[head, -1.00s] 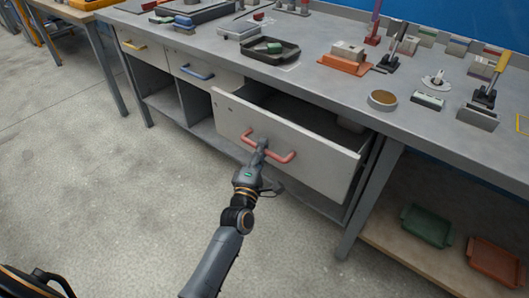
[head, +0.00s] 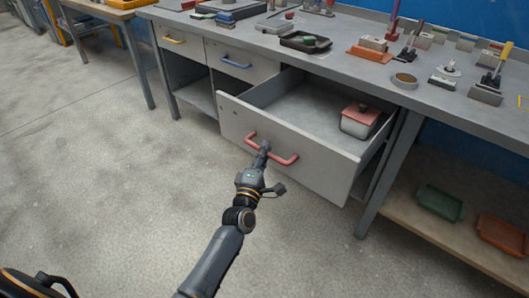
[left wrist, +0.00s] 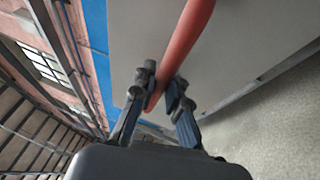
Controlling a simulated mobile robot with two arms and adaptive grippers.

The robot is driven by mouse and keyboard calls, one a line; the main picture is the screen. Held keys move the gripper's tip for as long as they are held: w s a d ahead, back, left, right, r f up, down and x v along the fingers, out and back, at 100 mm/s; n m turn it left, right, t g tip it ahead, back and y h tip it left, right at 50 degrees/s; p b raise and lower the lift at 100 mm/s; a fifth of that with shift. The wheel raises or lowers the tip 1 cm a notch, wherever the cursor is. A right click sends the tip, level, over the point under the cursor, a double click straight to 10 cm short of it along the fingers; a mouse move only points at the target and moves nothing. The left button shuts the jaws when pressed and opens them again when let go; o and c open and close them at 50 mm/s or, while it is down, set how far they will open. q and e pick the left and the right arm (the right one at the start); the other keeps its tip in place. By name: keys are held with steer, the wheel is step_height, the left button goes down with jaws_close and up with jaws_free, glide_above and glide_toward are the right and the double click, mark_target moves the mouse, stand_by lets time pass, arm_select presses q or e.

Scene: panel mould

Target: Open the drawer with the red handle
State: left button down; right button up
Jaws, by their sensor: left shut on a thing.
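The drawer (head: 318,165) with the red handle (head: 285,158) stands well open under the workbench, its inside in view. My left gripper (head: 265,149) is shut on the red handle near its middle. In the left wrist view the red handle (left wrist: 183,45) runs between the two fingertips of my left gripper (left wrist: 160,92), in front of the pale drawer front (left wrist: 145,35). A box with a red lid (head: 361,116) lies inside the drawer at the right. My right gripper is not in view.
Drawers with a yellow handle (head: 174,40) and a blue handle (head: 235,63) are shut at the left. The workbench top (head: 350,68) carries trays and tools. Green (head: 440,203) and orange (head: 502,236) trays lie on a low shelf at right. The floor in front is clear.

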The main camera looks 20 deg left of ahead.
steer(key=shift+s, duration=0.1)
arm_select(q)
steer(key=c, duration=1.3)
jaws_free()
steer(key=shift+c, duration=0.2)
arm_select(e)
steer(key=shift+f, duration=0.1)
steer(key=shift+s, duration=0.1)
arm_select(q)
steer(key=shift+s, duration=0.1)
steer(key=s+f, duration=0.2)
steer(key=s, duration=0.9)
steer(key=shift+s+d, duration=0.3)
steer(key=shift+s, duration=0.05)
steer(key=shift+f, duration=0.15)
